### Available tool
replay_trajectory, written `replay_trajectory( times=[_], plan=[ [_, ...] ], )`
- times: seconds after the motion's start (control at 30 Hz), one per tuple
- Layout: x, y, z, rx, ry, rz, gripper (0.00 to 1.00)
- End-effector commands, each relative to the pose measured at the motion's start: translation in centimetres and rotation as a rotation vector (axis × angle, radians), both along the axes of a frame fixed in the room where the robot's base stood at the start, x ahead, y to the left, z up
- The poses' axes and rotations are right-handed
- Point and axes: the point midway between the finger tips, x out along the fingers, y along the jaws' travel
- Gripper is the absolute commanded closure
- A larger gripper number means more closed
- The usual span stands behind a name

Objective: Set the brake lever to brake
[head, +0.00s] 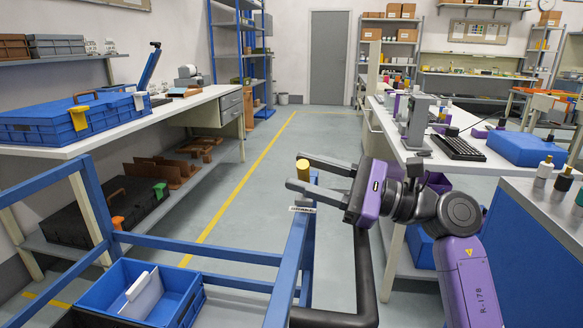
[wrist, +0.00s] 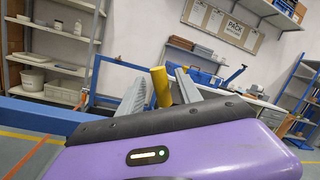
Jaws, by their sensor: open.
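The brake lever's yellow end (head: 303,168) shows in the head view, by the top of a blue frame post near the middle. A small white label reading roughly "BRAKE" (head: 302,209) sits just below it. My purple gripper (head: 297,173) reaches in from the right, its grey fingers spread. The yellow end appears between or just beyond the fingertips; contact cannot be told. In the wrist view, the yellow lever (wrist: 161,88) stands slightly tilted between the two open fingers of my gripper (wrist: 160,86). The rest of the lever is hidden by the gripper body.
A blue cart frame (head: 290,262) carries a blue bin (head: 190,300) at lower left. A dark curved bar (head: 366,275) runs below my gripper. White benches stand left (head: 205,97) and right (head: 470,165). The floor aisle with a yellow line (head: 228,200) is clear.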

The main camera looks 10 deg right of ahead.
Motion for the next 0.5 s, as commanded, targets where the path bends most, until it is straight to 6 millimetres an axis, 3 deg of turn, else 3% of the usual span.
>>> replay_trajectory(
  times=[0.2, 0.5],
  plan=[
    [-1.5, -2.8, -0.6, 0.001, 0.001, -0.002, 0.59],
    [-2.1, -3.7, -0.8, 0.0, 0.0, 0.0, 0.59]
  ],
)
